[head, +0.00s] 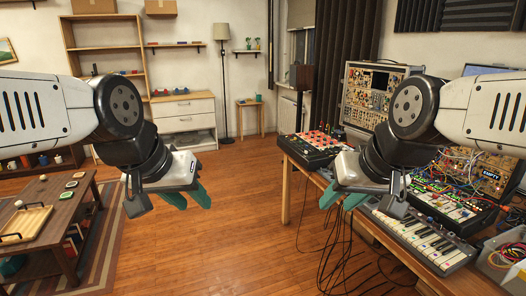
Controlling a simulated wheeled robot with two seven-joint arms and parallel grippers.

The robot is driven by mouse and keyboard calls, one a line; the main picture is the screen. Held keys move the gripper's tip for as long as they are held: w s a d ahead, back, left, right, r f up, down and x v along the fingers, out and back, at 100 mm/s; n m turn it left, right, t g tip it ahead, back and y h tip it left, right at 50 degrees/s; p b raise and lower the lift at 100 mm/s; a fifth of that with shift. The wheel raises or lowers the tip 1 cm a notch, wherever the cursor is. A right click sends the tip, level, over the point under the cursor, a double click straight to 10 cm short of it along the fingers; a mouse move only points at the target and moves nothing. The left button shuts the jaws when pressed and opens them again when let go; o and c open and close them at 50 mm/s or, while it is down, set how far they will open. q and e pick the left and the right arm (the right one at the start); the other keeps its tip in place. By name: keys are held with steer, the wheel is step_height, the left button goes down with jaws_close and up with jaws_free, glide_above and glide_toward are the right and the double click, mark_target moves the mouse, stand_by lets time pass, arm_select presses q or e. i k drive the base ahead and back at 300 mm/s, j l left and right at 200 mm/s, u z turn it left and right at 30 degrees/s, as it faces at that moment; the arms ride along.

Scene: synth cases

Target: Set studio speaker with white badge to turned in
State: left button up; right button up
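I cannot make out a studio speaker with a white badge in the head view. A dark brown box-like thing (301,77) stands by the window at the back, and I cannot tell what it is. My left gripper (188,198) hangs over the open floor left of centre, its teal fingers apart and nothing between them. My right gripper (343,198) is near the left edge of the equipment table, its teal fingers apart and empty. My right arm hides part of the table and the gear behind it.
The wooden table (287,170) at the right carries a red-and-black drum pad unit (312,141), a modular synth case (372,90), a keyboard (425,237) and many patch cables. A low coffee table (75,212) stands left. Cables hang to the floor. The middle floor is clear.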

mark_target(301, 76)
steer(key=i+u, duration=0.4)
steer(key=i, duration=1.6)
steer(key=i+j, duration=0.1)
steer(key=i, duration=1.9)
steer(key=i+j+z, duration=0.1)
steer(key=i+z, duration=0.3)
steer(key=i+j+z, duration=0.2)
steer(key=i+z, duration=0.15)
steer(key=i, duration=0.15)
steer(key=i+j+z, duration=0.65)
steer(key=i, duration=0.2)
steer(key=i+j+z, duration=0.25)
steer(key=i, duration=0.8)
